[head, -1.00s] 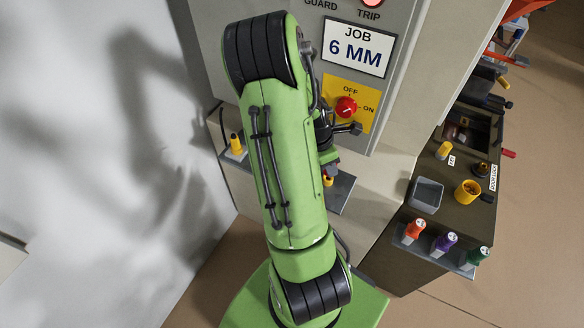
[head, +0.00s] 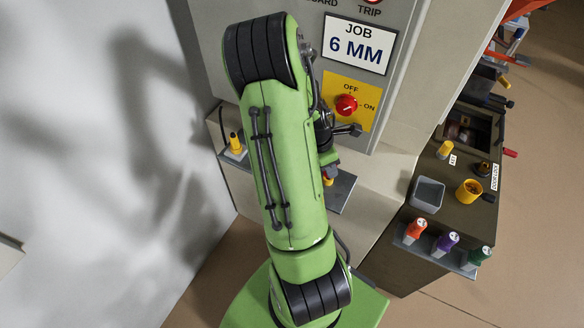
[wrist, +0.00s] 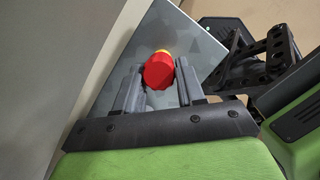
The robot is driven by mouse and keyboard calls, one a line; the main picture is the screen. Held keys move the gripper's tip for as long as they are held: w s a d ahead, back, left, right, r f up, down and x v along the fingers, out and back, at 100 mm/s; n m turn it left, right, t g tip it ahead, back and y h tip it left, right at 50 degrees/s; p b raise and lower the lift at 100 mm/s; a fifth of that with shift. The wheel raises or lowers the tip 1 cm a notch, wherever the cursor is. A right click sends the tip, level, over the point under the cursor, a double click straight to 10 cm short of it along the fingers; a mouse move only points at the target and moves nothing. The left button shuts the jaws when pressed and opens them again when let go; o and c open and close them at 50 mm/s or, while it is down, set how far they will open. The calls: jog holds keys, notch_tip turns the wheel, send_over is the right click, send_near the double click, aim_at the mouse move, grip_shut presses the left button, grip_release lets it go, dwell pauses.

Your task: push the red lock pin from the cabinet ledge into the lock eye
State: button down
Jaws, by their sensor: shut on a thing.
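The red lock pin (wrist: 158,72) is between the two fingers of my gripper (wrist: 160,82) in the wrist view. The gripper is shut on it, and a yellow part shows just beyond the red head. The grey ledge (wrist: 205,48) lies beyond and below the pin; I cannot tell whether they touch. I cannot make out the lock eye in either view.
The cabinet front carries a red switch knob (head: 346,105) on a yellow OFF/ON plate (head: 364,88), close to my arm. A white wall (head: 90,200) is left.

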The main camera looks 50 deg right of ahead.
jog(key=shift+f, duration=0.4)
jog(key=shift+f+b, duration=0.55)
jog(key=shift+b, duration=0.15)
jog(key=c, duration=0.6)
grip_release()
jog(key=shift+c, duration=1.3)
notch_tip(320, 180, up, 7)
jog(key=p, duration=0.6)
jog(key=shift+r, duration=0.2)
jog(key=shift+f, duration=0.15)
